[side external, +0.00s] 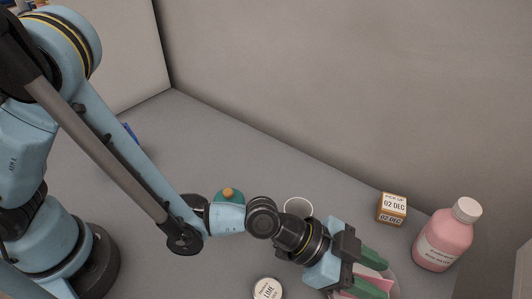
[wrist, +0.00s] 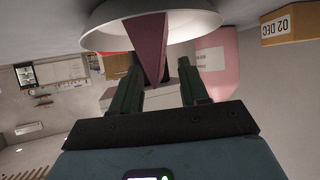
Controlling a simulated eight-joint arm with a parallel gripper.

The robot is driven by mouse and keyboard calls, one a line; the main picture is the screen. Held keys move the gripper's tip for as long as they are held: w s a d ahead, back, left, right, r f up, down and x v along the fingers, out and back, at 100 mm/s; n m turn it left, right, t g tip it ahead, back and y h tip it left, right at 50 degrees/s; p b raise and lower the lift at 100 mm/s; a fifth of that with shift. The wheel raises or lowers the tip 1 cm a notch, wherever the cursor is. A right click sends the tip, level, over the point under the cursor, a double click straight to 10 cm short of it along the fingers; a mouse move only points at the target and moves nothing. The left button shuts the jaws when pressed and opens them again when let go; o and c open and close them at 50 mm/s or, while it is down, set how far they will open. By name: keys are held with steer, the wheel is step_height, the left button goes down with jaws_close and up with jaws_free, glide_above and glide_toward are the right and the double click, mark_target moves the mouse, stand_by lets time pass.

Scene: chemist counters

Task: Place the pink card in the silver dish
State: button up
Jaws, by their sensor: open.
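The pink card (wrist: 148,45) shows in the wrist view between my gripper's two green fingers, overlapping the dish's rim, with a narrow end towards my gripper. In the side view, pink parts of the card (side external: 366,270) show around the fingers. The silver dish (wrist: 95,38) is just beyond the fingertips; in the side view only a pale edge of the dish (side external: 393,284) shows past them. My gripper (side external: 384,272) is open, with a gap between the fingers and the card in the wrist view (wrist: 160,68). Whether the card rests fully on the dish is unclear.
A pink bottle (side external: 446,236) with a white cap stands to the right of my gripper. A small orange-and-white box (side external: 392,209) marked 02 DEC is behind it. A round white-lidded jar (side external: 267,290), a white cup (side external: 298,208) and a teal pot (side external: 229,196) are near my arm.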

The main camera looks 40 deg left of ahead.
steer(key=v, duration=1)
steer(key=w+a+n+y, duration=0.1)
steer(key=a, duration=0.2)
steer(key=w+a+r+n+t+y, duration=0.1)
steer(key=w+a, duration=0.1)
steer(key=a, duration=0.1)
steer(key=w+a+r+n+t+y, duration=0.1)
steer(key=w+a, duration=0.1)
steer(key=a, duration=0.1)
steer(key=shift+r+n, duration=0.1)
steer(key=shift+n, duration=0.2)
steer(key=s+a+r+n+y, duration=0.1)
steer(key=a+n+y, duration=0.3)
steer(key=a, duration=0.8)
steer(key=s+a+r+n+y, duration=0.1)
steer(key=a+n+y, duration=0.3)
steer(key=a, duration=0.8)
steer(key=shift+s+r+n, duration=0.15)
steer(key=shift+r+n, duration=0.65)
steer(key=shift+n, duration=0.1)
